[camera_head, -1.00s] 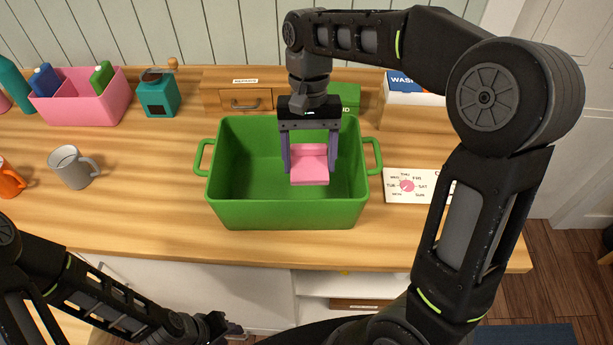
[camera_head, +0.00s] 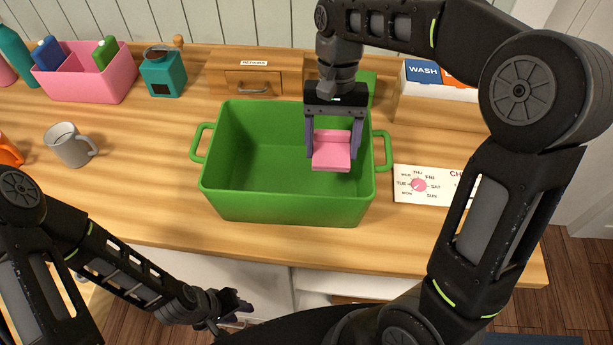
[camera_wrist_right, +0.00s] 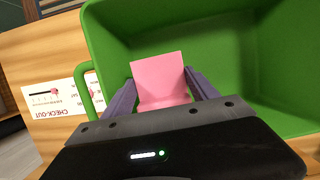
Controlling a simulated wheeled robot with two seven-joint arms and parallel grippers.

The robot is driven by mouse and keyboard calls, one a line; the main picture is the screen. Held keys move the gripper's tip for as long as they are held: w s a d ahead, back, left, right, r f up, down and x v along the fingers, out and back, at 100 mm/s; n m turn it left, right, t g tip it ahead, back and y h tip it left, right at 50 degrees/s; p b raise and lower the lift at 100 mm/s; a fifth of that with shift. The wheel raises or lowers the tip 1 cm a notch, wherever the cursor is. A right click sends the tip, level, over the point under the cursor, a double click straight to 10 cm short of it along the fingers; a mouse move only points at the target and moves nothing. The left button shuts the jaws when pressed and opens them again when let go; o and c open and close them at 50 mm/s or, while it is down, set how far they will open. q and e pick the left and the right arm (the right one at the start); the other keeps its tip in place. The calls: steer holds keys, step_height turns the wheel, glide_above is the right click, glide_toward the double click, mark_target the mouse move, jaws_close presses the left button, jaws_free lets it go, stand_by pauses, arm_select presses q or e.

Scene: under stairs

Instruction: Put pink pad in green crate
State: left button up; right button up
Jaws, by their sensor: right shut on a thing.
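The green crate (camera_head: 285,208) stands on the wooden counter with a handle at each end. My right gripper (camera_head: 332,150) is over the right part of the crate, pointing down, and is shut on the pink pad (camera_head: 331,157). The pad sits between the two purple-grey fingers; in the right wrist view the pad (camera_wrist_right: 160,78) shows against the crate's green inside (camera_wrist_right: 225,60). I cannot tell whether the pad touches the crate floor. My left gripper (camera_head: 236,307) is low in front of the counter, away from the crate; its fingers are too small and dark to read.
A white chart card (camera_head: 425,190) lies right of the crate. A wooden drawer box (camera_head: 255,75) and a WASH box (camera_head: 425,73) stand behind. A grey mug (camera_head: 70,147), pink caddy (camera_head: 85,85) and teal grinder (camera_head: 163,75) are at left.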

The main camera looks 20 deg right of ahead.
glide_above(329, 185)
steer(key=f, duration=0.5)
steer(key=shift+w+f, duration=0.3)
steer(key=shift+w, duration=0.1)
steer(key=shift+d, duration=0.1)
step_height(329, 185, down, 3)
steer(key=shift+f+p, duration=0.1)
steer(key=shift+p, duration=0.25)
steer(key=shift+f, duration=0.25)
steer(key=shift+f, duration=0.15)
steer(key=o, duration=1.2)
